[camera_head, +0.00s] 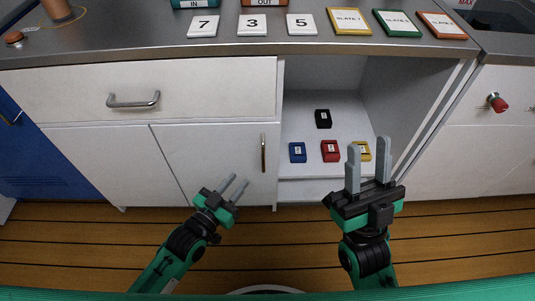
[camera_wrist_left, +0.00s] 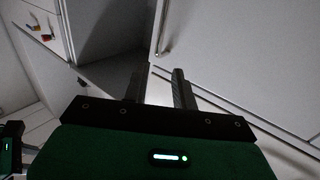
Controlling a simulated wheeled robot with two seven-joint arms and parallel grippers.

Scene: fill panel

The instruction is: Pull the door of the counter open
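The white counter door (camera_head: 211,165) is shut below the drawer in the head view. Its upright brass-coloured handle (camera_head: 263,153) is near the door's right edge. My left gripper (camera_head: 236,187) is open and empty, in front of the door, below and left of the handle and apart from it. In the left wrist view, the left gripper's fingers (camera_wrist_left: 157,84) are spread with nothing between them, and the handle (camera_wrist_left: 163,36) shows above them. My right gripper (camera_head: 368,160) is open and empty, in front of the open compartment at the right.
The open compartment (camera_head: 345,95) holds black, blue, red and yellow blocks. A white drawer (camera_head: 170,92) with a metal handle is above the door. Number tiles and coloured slates lie on the grey countertop (camera_head: 120,42). The wooden floor (camera_head: 80,235) in front is clear.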

